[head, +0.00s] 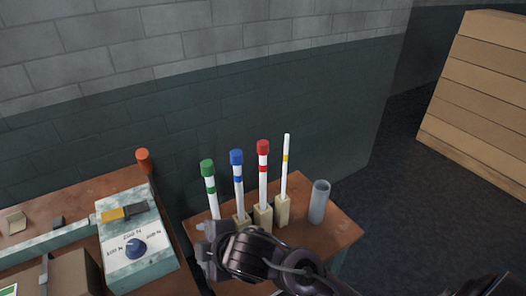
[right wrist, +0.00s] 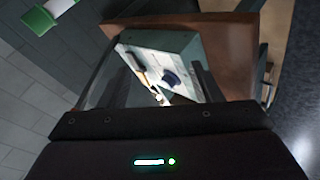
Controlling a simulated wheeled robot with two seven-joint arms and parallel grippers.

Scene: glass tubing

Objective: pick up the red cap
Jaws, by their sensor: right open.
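The red cap (head: 263,147) sits on top of a white upright tube with a red band, standing in a beige holder (head: 263,217) on the small wooden table. My right gripper (head: 208,242) is open, low in front of the green-banded tube, left of and below the red cap. In the right wrist view its two fingers (right wrist: 158,75) are spread with nothing held between them. The red cap is not seen in that view. My left gripper is not in view.
A green cap (head: 207,168) and a blue cap (head: 236,157) top tubes to the left. A capless yellow-banded tube (head: 285,160) and a grey cylinder (head: 319,202) stand to the right. A dial box (head: 136,250) is at left; a brick wall rises behind.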

